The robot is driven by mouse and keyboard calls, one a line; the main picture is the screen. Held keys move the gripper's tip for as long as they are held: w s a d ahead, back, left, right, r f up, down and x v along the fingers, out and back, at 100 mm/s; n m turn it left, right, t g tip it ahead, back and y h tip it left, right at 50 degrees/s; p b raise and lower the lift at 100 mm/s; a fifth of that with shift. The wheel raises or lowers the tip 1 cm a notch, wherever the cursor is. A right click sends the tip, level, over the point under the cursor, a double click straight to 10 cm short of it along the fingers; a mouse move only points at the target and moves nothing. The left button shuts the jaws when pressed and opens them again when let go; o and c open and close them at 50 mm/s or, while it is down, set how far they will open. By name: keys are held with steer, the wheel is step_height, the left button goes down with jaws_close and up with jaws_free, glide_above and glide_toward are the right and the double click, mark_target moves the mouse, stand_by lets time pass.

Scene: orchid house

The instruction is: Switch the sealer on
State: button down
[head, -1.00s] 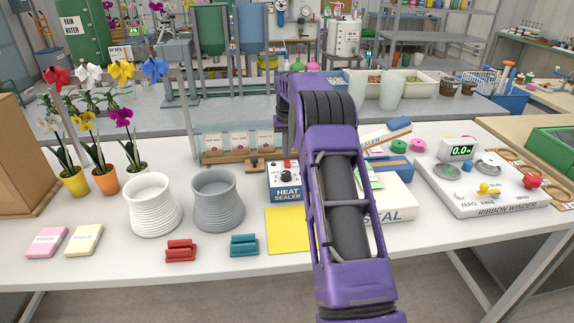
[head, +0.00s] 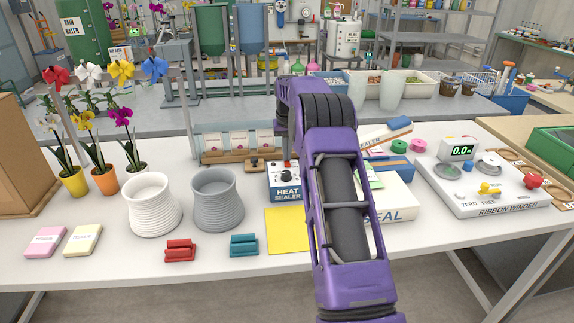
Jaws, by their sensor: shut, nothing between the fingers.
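The heat sealer (head: 284,194) stands on the white table near the middle, a blue-fronted box with a white panel marked HEAT SEALER. A dark round knob (head: 286,176) is on its panel, and a small red part (head: 287,164) shows just above the knob. My purple arm covers the right side of the sealer. My gripper is hidden behind the arm, so I cannot see whether it touches the sealer. The switch position is too small to tell.
A yellow sheet (head: 287,231) lies in front of the sealer. A grey pot (head: 218,202) and a white pot (head: 152,206) stand to the left. The ribbon winder (head: 490,192) is to the right. A wooden rack (head: 231,157) of packets stands behind.

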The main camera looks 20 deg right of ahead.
steer(key=shift+r+p, duration=1.65)
steer(key=shift+r, duration=1.75)
